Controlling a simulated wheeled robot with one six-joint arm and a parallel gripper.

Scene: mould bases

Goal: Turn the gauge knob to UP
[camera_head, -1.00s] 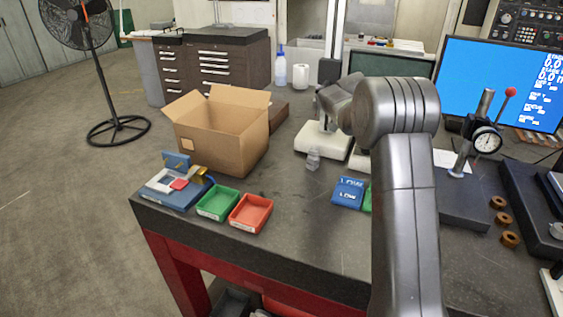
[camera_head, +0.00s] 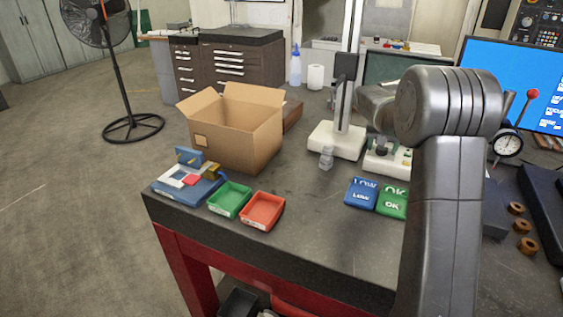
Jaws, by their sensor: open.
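A gauge stand with a white base (camera_head: 337,139), an upright column and a dark block (camera_head: 346,66) stands at the back middle of the bench. A second gauge is a round dial (camera_head: 507,145) on a post at the right, partly behind my arm. A red ball-topped lever (camera_head: 532,94) shows near that dial. I cannot make out a knob or an UP mark on either. My grey arm fills the right middle, its forearm reaching away toward the gauge stand. My gripper is hidden behind the arm.
A small white device (camera_head: 383,160) sits beside the stand. Blue LOW (camera_head: 362,195) and green OK (camera_head: 393,201) trays lie in front. An open cardboard box (camera_head: 235,135), green (camera_head: 230,199) and red (camera_head: 262,211) bins stand left. Brown rings (camera_head: 517,225) lie right. The front middle is clear.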

